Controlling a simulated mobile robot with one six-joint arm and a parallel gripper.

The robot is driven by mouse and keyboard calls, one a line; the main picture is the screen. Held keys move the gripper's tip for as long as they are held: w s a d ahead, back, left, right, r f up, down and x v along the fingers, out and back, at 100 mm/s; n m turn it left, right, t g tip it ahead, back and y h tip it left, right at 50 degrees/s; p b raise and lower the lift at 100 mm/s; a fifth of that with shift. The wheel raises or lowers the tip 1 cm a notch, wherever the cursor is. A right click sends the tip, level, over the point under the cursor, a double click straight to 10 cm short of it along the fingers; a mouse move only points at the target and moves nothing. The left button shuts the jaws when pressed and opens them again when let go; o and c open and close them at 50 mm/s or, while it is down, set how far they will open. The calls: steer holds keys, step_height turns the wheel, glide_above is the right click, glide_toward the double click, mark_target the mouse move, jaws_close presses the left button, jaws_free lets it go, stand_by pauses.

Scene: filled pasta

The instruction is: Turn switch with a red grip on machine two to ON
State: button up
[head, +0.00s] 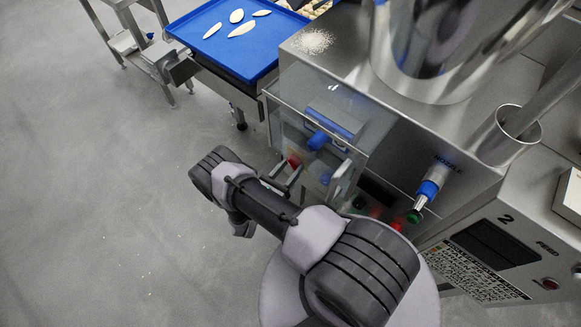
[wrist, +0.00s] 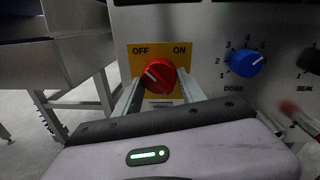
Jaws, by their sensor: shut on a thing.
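The switch with the red grip (wrist: 157,74) sits on a yellow plate (wrist: 134,60) marked OFF at left and ON at right. Its white mark appears to slant to the upper left, towards OFF. My gripper (wrist: 160,86) has one finger on each side of the red grip and is shut on it. In the head view the red grip (head: 293,161) shows small at the low front of machine two (head: 470,190), with my gripper (head: 286,177) reaching it. My fingers hide part of the plate.
A blue dose knob (wrist: 245,64) and a dark seal knob (wrist: 310,60) are right of the switch. In the head view, a clear guard (head: 340,110) and a nozzle (head: 428,188) stand out near my arm. A blue tray (head: 225,45) with pasta pieces is behind. The floor at left is clear.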

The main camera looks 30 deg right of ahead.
steer(key=shift+f+m, duration=0.1)
steer(key=shift+m, duration=0.2)
steer(key=shift+w+a+m+g+h+b, duration=0.25)
steer(key=shift+m+b, duration=0.65)
steer(key=shift+m, duration=3.6)
steer(key=shift+d+m+g+h+b, duration=0.25)
steer(key=shift+m+b, duration=0.6)
steer(key=shift+m, duration=3.65)
steer(key=shift+a, duration=0.1)
steer(key=o, duration=1.4)
steer(key=shift+c, duration=0.2)
steer(key=p+v, duration=0.2)
steer(key=v, duration=1.5)
steer(key=shift+a, duration=0.25)
